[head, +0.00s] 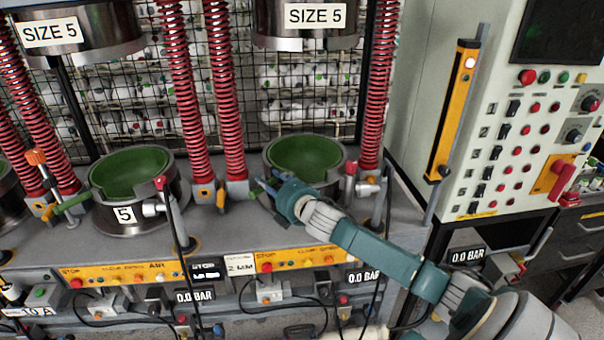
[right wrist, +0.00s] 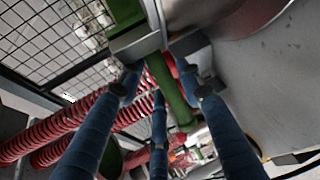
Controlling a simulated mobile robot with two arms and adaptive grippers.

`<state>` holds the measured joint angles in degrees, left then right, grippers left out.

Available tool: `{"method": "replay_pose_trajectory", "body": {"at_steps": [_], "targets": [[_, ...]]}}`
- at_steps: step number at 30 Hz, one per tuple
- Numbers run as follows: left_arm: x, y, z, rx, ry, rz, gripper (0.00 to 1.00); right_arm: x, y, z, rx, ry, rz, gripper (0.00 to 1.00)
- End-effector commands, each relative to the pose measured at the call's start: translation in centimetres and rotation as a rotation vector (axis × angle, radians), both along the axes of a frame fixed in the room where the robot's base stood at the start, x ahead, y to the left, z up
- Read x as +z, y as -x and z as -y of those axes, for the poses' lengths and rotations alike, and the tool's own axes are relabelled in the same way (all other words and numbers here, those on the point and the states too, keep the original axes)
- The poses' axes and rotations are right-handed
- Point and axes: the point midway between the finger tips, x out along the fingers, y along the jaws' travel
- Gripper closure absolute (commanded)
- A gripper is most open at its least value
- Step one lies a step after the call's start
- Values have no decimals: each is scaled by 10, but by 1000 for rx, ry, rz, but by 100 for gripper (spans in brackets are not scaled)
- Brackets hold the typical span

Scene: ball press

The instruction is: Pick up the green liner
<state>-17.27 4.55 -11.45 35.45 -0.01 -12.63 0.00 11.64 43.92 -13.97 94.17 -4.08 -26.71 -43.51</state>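A green bowl-shaped liner (head: 306,152) sits in the round metal mould of the right press. A second green liner (head: 130,168) sits in the left mould, which is labelled 5. My right gripper (head: 270,190) is at the front left of the right mould, low by its outer wall, outside the bowl. In the right wrist view its blue fingers (right wrist: 160,85) are spread apart. A green bar (right wrist: 172,92), perhaps a lever, shows between them; I cannot tell whether they touch it. My left gripper is not in view.
Red springs (head: 222,90) stand between the presses. Upper dies (head: 305,40) hang above the moulds. A yellow light bar (head: 453,110) and a control cabinet (head: 530,110) stand at right. Buttons, valves and hoses line the front ledge.

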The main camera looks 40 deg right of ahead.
Motion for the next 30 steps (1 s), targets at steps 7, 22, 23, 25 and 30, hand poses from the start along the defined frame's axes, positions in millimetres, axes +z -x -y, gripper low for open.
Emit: {"method": "replay_pose_trajectory", "body": {"at_steps": [7, 22, 23, 25, 30], "targets": [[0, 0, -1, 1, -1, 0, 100, 0, 0, 0, 0, 0, 0, 82], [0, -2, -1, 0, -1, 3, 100, 3, 0, 0, 1, 2, 4, 100], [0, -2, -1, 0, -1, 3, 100, 3, 0, 0, 1, 2, 4, 100], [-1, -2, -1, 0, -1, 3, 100, 6, 0, 1, 0, 3, 5, 100], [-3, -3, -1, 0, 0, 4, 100, 23, -1, 1, 1, 5, 8, 100]]}}
